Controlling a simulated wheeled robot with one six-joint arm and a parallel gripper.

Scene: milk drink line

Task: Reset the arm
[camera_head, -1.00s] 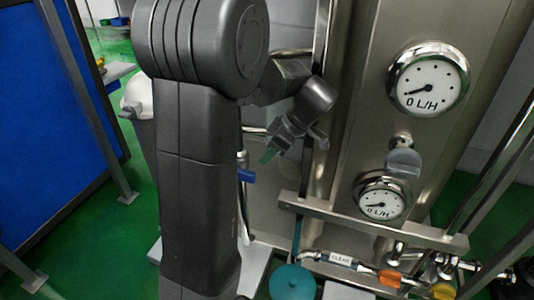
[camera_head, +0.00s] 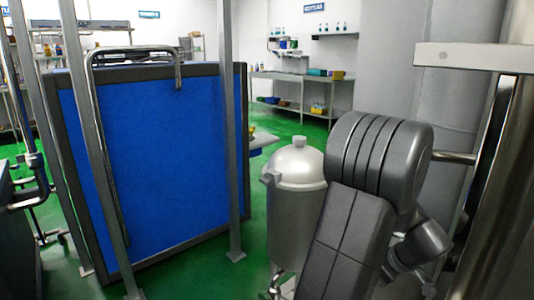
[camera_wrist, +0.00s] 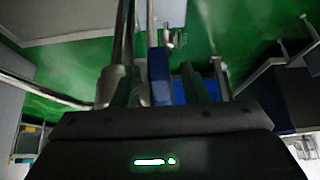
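My arm (camera_head: 370,190) is bent at the right of the head view, in front of the grey steel equipment. My gripper's fingers are out of sight in that view. In the wrist view my gripper (camera_wrist: 160,68) has its two dark fingers apart. A blue handle (camera_wrist: 160,77) shows between them in the picture, with a gap visible beside it. I cannot tell how far it is from the fingertips. I see nothing clearly gripped.
A steel vessel with a domed lid (camera_head: 296,170) stands just left of my arm. A blue panel (camera_head: 150,150) in a dark frame fills the left. A metal bar (camera_head: 470,57) juts in at upper right. Green floor (camera_head: 283,130) is open toward the back shelves (camera_head: 300,92).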

